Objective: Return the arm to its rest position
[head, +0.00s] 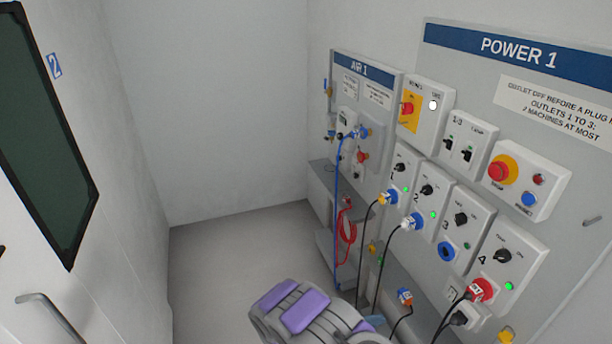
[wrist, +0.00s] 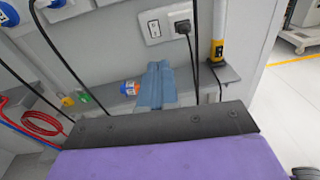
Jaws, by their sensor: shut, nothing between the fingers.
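My arm, with grey and purple covers (head: 305,308), shows at the bottom middle of the head view, in front of the lower part of the power panel. My gripper (wrist: 156,72) shows in the wrist view as blue-grey fingers, shut and empty. It points at the grey shelf below the panel. In the head view only a small blue-grey part of it (head: 376,324) shows at the bottom edge.
The POWER 1 panel (head: 470,75) and AIR 1 panel (head: 366,70) line the right wall. Black cables (head: 385,265) and a red coiled hose (head: 346,228) hang near my arm. A door (head: 40,290) is at left. Floor (head: 230,255) is clear between.

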